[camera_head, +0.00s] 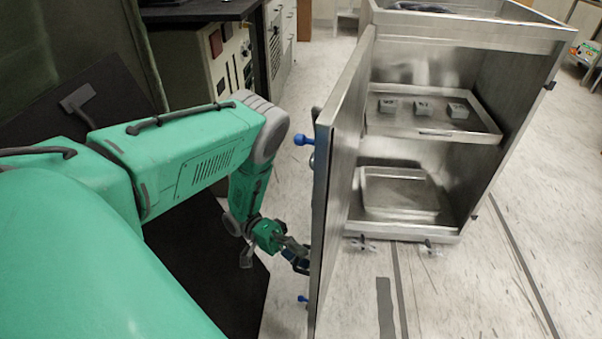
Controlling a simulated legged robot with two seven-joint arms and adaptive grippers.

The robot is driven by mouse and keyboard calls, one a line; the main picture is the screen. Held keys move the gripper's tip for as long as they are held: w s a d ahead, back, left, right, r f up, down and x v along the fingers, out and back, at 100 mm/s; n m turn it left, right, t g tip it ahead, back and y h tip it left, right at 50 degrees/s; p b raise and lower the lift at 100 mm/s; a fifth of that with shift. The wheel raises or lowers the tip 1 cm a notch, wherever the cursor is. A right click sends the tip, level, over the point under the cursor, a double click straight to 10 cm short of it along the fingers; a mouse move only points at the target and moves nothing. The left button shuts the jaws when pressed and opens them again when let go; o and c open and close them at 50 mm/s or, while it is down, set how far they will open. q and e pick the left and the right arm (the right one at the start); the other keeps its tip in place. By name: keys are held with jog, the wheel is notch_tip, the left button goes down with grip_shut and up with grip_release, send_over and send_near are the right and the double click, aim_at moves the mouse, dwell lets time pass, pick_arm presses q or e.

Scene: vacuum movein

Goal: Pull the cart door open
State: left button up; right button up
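The metal cart (512,120) stands at the right with its front open to view. Its door (343,150) is swung open and stands out toward me, seen nearly edge-on. A blue knob (303,140) sticks out from the upper left side of the door, and another blue knob (303,299) from the lower part. My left gripper (300,262) is at the door's left face, between the two knobs. Its fingers are small, dark and partly against the door edge, so their opening and any contact are unclear. My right gripper is out of the picture.
A cabinet with controls (215,60) stands behind my arm. The floor at the lower right is clear.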

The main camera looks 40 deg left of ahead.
pick_arm(q)
jog(key=shift+a, duration=0.1)
jog(key=a+f, duration=0.1)
jog(key=a, duration=0.6)
jog(key=shift+a+f, duration=0.15)
jog(key=shift+f, duration=0.05)
jog(key=shift+s, duration=0.1)
